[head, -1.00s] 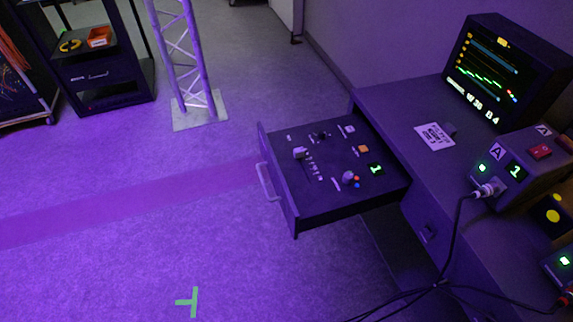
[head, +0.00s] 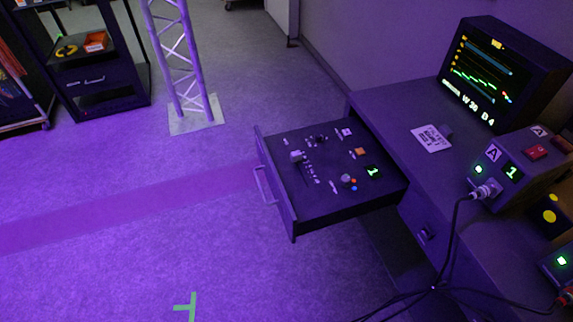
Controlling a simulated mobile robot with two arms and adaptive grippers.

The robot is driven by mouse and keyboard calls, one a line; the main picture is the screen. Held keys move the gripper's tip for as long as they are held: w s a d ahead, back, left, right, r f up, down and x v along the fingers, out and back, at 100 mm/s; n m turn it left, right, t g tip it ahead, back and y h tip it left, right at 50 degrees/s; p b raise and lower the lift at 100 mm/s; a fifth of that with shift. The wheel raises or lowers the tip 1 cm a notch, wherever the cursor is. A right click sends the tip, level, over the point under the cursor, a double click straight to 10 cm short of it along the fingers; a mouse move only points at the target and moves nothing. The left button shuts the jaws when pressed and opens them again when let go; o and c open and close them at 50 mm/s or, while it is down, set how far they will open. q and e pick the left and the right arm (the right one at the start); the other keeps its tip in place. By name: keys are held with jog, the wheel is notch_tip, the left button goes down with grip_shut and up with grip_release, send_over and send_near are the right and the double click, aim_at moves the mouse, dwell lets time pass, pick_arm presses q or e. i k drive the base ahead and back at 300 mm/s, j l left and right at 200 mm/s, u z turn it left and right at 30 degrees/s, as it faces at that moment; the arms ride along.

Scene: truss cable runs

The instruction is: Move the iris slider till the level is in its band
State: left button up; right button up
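An open drawer (head: 320,207) sticks out from the desk and holds a control panel. On the panel a pale slider knob (head: 296,156) sits at the upper end of a row of marks, likely the iris slider; its label is too small to read. A round knob (head: 347,180), red and blue buttons, an orange button (head: 360,152) and a small green display (head: 372,172) are also on the panel. A monitor (head: 486,75) shows level traces and the text "W 36 D 4"; its band is too small to tell. Neither of my grippers is in view.
A card (head: 431,138) lies behind the drawer. Cables hang by the desk's front. A truss tower (head: 184,60) and a black rack (head: 85,75) stand behind.

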aim_at(296, 156)
jog(key=z, duration=1.4)
jog(key=i+j+u, duration=0.15)
jog(key=u, duration=0.25)
jog(key=i+u, duration=0.35)
